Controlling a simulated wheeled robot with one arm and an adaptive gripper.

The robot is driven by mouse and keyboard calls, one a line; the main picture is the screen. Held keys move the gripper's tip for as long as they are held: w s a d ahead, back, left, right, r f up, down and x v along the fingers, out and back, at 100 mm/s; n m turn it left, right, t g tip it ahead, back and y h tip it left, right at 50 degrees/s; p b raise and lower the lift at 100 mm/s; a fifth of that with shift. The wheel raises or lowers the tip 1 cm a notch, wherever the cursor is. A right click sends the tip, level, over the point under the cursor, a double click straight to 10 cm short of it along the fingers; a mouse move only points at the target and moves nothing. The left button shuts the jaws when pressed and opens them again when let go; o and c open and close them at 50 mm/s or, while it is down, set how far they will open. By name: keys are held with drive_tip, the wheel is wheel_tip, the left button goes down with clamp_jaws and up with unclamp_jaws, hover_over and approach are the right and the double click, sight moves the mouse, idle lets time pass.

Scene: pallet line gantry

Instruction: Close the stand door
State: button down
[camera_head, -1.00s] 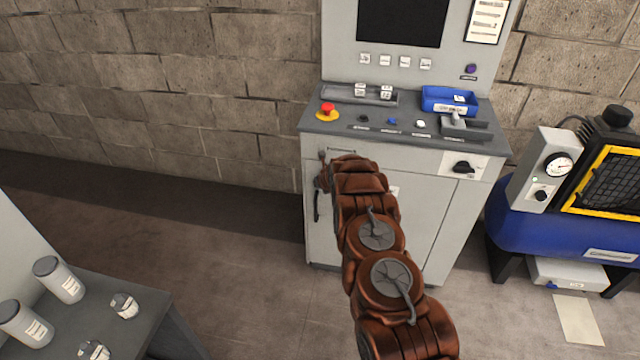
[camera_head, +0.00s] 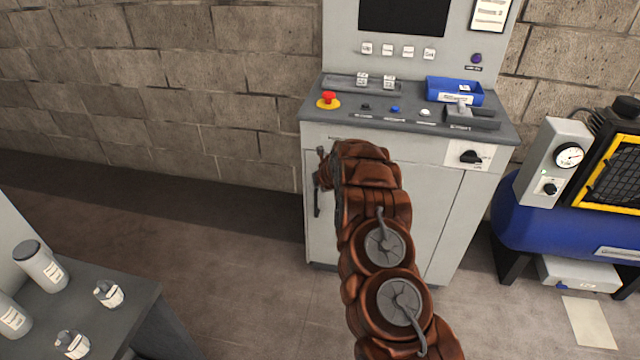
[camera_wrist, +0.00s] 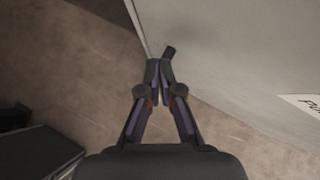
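The grey control stand (camera_head: 325,133) stands against the block wall, its front partly hidden by my arm. Its pale door (camera_head: 322,238) is on the front, with a dark vertical handle (camera_head: 317,200) near the left edge. I cannot tell whether the door is fully shut. My gripper (camera_head: 321,168) is at the upper left of the door, close to the handle. In the wrist view my gripper (camera_wrist: 158,68) has its fingertips together beside the pale panel's edge. A short dark piece (camera_wrist: 169,52), perhaps the handle, shows just beyond the tips; contact is unclear.
A dark table (camera_head: 120,310) with several containers stands at the lower left. A blue machine (camera_head: 550,220) with a gauge and yellow-framed guard is right of the stand. A blue tray (camera_head: 455,92) and a red button (camera_head: 328,99) are on the stand's top. Floor left of the stand is clear.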

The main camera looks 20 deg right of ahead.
drive_tip(key=s+a+r+b, duration=0.2)
drive_tip(key=s+a+r, duration=0.1)
drive_tip(key=s+r, duration=0.3)
drive_tip(key=shift+s+a+r, duration=0.15)
drive_tip(key=shift+a+r, duration=0.2)
drive_tip(key=shift+r, duration=0.1)
drive_tip(key=shift+r, duration=0.1)
